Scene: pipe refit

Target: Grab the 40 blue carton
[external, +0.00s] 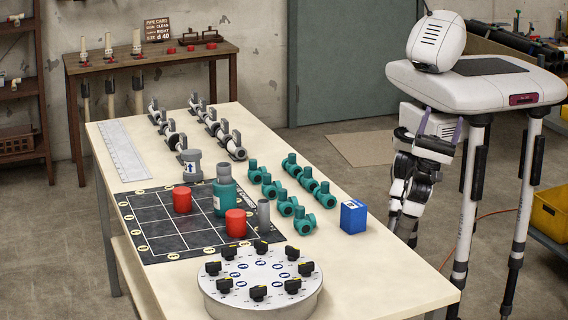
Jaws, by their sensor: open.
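The blue carton (353,219) is a small upright box with a white mark on its top edge. It stands on the cream worktable (385,268) near its right edge, apart from the other items. My gripper (402,228) hangs low at the end of my folded arm, beyond the table's right edge and to the right of the carton. It is open, small in the picture and touches nothing that I can see. The number 40 cannot be read on the carton.
Several teal valves (302,219) stand left of the carton. A round dial plate (262,280) with black knobs is at the front. The tabletop around the carton is clear.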

